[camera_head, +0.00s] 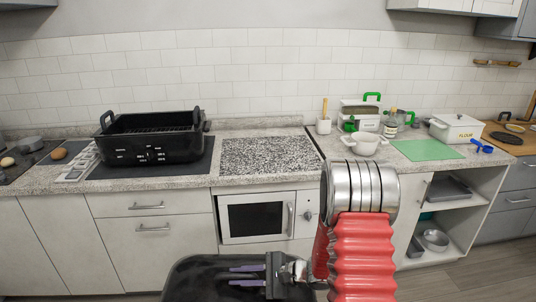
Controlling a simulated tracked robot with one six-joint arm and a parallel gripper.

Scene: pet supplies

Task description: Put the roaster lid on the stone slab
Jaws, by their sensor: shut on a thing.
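The roaster lid (200,270), dark and glossy, is at the bottom of the view, in front of the counter and below its top. My gripper (236,275) is shut on it, with its two purple-grey fingers showing over the lid. The exact grip point and the lid's lower part are hidden or cut off by the frame edge. The stone slab (268,153), speckled black and white, lies flat on the counter in the middle, with nothing on it. The black roaster (152,140) stands open to its left, with a rack inside.
A dark mat (195,168) lies under the roaster. Right of the slab are a white pot (363,143), a green mat (426,150) and a white flour box (456,128). A microwave (257,219) sits below the slab. My red arm covers part of the right-hand cabinets.

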